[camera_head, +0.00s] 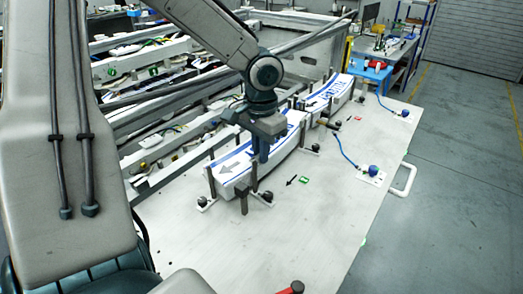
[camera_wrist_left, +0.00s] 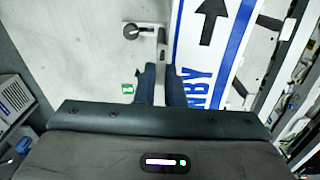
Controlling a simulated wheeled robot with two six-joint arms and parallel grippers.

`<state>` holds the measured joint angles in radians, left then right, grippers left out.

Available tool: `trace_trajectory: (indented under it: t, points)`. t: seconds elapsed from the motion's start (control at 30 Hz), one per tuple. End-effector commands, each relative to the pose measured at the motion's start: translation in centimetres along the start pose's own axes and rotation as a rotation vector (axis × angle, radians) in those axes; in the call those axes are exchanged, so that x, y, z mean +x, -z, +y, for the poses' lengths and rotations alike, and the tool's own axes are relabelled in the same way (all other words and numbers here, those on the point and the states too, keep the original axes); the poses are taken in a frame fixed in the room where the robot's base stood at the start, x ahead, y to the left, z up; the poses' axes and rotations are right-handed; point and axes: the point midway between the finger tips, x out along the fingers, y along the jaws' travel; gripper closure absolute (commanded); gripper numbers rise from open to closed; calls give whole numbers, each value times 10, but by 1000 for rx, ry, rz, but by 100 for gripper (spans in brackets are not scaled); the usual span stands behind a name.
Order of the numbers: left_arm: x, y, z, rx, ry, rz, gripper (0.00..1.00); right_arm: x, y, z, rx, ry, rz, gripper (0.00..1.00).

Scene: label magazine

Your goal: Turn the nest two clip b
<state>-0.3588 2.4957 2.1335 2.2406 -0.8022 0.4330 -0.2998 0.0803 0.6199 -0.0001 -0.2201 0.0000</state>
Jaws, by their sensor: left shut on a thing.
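My left gripper (camera_head: 262,152) points down at the near side edge of a white, blue-striped label stack (camera_head: 232,166) in the head view. In the left wrist view its two dark fingers (camera_wrist_left: 161,86) are shut on a slim part of a clip, mostly hidden between them. A pale strip (camera_wrist_left: 162,45) runs beyond the fingertips along the label's edge. A dark knob on an arm (camera_wrist_left: 131,31) lies to its left. The label (camera_wrist_left: 208,50) shows a black arrow and blue lettering. Which nest or clip letter this is cannot be read. My right gripper is not in view.
Dark upright posts (camera_head: 244,198) and knobbed feet (camera_head: 202,202) surround the stack. A second label stack (camera_head: 328,92) stands behind. A green tag (camera_head: 303,180) lies on the table, also in the wrist view (camera_wrist_left: 128,88). The front table (camera_head: 300,235) is mostly clear.

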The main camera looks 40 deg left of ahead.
Motion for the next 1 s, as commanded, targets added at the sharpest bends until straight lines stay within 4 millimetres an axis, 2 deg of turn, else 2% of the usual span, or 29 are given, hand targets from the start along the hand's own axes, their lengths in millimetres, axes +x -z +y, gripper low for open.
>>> trace_trajectory:
  t: [0.6, 0.63, 0.73, 1.0]
  points:
    - [-3, 2, -2, -42, 2, 8, 100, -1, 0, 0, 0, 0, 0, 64]
    - [-3, 2, -2, -42, 2, 8, 87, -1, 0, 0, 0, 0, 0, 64]
    - [-2, 2, -2, -41, 2, 7, 69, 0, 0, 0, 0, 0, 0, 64]
    - [-1, 1, -1, -40, 1, 3, 69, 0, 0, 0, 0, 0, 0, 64]
